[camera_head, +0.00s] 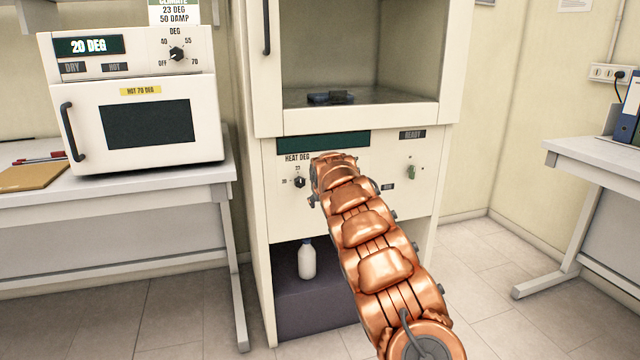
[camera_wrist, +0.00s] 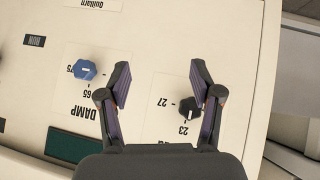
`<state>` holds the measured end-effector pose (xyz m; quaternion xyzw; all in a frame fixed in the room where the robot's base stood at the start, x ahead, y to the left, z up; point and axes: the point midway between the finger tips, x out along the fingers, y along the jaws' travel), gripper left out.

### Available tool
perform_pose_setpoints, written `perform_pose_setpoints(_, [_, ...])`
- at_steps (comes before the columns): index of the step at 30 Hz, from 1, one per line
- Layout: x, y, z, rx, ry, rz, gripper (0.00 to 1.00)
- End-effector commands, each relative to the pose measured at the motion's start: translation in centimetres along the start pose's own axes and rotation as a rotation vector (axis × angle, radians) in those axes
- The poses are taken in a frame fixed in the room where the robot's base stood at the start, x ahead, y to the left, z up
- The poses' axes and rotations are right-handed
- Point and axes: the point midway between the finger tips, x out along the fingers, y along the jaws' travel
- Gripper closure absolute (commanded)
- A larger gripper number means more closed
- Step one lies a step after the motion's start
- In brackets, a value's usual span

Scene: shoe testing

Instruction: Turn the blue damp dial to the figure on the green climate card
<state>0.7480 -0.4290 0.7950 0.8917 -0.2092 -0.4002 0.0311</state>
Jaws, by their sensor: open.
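The climate card (camera_head: 174,14) at the top left reads 23 DEG and 50 DAMP; its top is cut off. The blue damp dial (camera_wrist: 86,69) is on the white cabinet panel in the wrist view, by the word DAMP and the figures 65 and 75. I cannot tell its exact setting. My arm hides it in the head view. My gripper (camera_wrist: 161,78) is open and empty, facing the panel. The blue dial lies outside the jaws, left of the left finger, apart from it. The black heat dial (camera_wrist: 187,105) shows near the right finger.
The heat dial (camera_head: 299,182) also shows left of my arm. A dark display (camera_head: 323,143) runs above the dials. An oven (camera_head: 140,95) stands on the left bench. A white bottle (camera_head: 307,260) stands below the panel.

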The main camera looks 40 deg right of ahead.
Motion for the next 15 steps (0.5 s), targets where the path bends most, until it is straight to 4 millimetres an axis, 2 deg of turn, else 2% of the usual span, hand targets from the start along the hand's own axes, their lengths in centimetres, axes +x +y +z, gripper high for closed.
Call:
perform_pose_setpoints(1, [-1.0,-0.1,-0.3,-0.003,-0.012,0.005,0.35])
perform_pose_setpoints(15, [-7.8,-0.9,0.0,-0.006,-0.122,0.049,0.35])
